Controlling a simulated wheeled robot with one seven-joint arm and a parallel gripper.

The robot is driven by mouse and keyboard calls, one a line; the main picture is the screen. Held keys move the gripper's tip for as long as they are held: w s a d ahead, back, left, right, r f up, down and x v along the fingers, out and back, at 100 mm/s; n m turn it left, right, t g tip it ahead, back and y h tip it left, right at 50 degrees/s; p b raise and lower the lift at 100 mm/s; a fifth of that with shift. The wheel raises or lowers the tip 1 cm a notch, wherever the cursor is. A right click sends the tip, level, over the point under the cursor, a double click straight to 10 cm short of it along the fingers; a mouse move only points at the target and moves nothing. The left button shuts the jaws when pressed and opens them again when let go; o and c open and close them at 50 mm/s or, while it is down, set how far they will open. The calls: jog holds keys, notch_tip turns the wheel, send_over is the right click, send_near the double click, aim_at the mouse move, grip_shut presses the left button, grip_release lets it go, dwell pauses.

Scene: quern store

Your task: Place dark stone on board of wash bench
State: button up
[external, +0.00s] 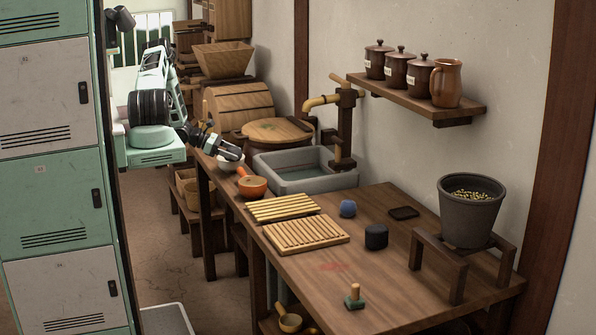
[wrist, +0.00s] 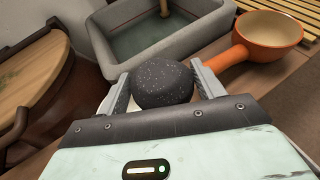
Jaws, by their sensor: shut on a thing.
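My gripper (wrist: 164,88) is shut on the dark stone (wrist: 163,83), a rounded black lump with pale specks, held between both fingers in the wrist view. In the external view my gripper (external: 214,145) is at the far left end of the wash bench (external: 385,280), by the grey basin. The stone is hard to make out there. Two slatted wooden boards (external: 281,208) (external: 306,235) lie on the bench, nearer the camera than the basin. Part of a slatted board (wrist: 292,12) shows at the wrist view's top right corner.
The grey basin (external: 290,180) and an orange handled pan (external: 252,186) stand between my gripper and the boards. A white bowl (external: 230,152) is close to my gripper. A blue lump (external: 348,208), a dark block (external: 376,238) and a stamp (external: 355,297) stand on the bench.

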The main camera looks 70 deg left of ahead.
jog(key=w+a+r+n+t+y+b, duration=0.1)
jog(key=a+n+y, duration=0.2)
jog(key=a, duration=0.7)
jog(key=a+r+n+y+b, duration=0.1)
jog(key=a+r+n+y, duration=0.15)
jog(key=a, duration=0.65)
jog(key=shift+m+y, duration=0.25)
jog(key=f, duration=0.3)
jog(key=f+p, duration=0.1)
jog(key=f, duration=0.6)
jog(key=shift+a+f+p, duration=0.2)
jog(key=shift+a+p, duration=0.05)
jog(key=shift+p, duration=0.15)
jog(key=o, duration=1.2)
jog(key=shift+f, duration=0.15)
jog(key=shift+o, duration=0.2)
jog(key=shift+r, duration=0.25)
jog(key=b+v, duration=0.1)
jog(key=v, duration=1.1)
jog(key=shift+f+b, duration=0.25)
jog(key=shift+b, duration=0.15)
jog(key=shift+s, duration=0.1)
